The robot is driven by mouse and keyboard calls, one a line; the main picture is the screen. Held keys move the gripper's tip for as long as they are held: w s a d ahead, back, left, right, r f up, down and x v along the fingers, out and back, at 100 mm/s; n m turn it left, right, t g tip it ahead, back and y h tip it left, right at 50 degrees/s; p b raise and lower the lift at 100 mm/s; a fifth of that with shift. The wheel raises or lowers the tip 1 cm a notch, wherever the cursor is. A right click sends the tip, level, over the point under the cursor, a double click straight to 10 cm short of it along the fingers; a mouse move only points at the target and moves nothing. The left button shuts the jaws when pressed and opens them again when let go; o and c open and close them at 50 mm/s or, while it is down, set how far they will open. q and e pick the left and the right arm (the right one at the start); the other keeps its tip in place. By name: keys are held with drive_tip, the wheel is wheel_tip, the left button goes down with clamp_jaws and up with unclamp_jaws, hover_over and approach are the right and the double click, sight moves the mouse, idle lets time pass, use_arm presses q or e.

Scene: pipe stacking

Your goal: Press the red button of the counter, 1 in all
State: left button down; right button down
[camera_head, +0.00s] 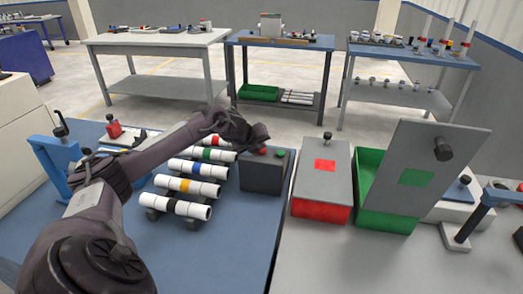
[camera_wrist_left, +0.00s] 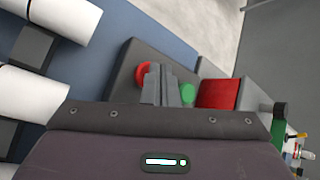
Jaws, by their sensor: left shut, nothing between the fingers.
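The counter is a dark grey box (camera_head: 263,178) on the blue table, with a red button (camera_head: 262,152) and a green button (camera_head: 280,153) on its top. My left gripper (camera_head: 262,140) is above the counter, close over the red button. In the left wrist view, the shut, empty fingers (camera_wrist_left: 168,85) lie between the red button (camera_wrist_left: 142,76) and the green button (camera_wrist_left: 187,95), overlapping the red one's edge. I cannot tell whether they touch it. My right gripper is not in view.
Several white pipes (camera_head: 188,186) with coloured bands lie left of the counter. A red box with a grey lid (camera_head: 322,172) and a green box (camera_head: 372,217) with its lid raised stand to the right. Other tables stand behind, across open floor.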

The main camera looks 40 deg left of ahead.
use_arm(q)
drive_tip(key=shift+f, duration=0.3)
idle(0.5)
drive_tip(key=shift+r+p, duration=0.65)
drive_tip(key=shift+r, duration=0.25)
drive_tip(key=shift+r, duration=0.15)
wheel_tip(320, 180, up, 5)
drive_tip(key=p, duration=0.4)
idle(0.5)
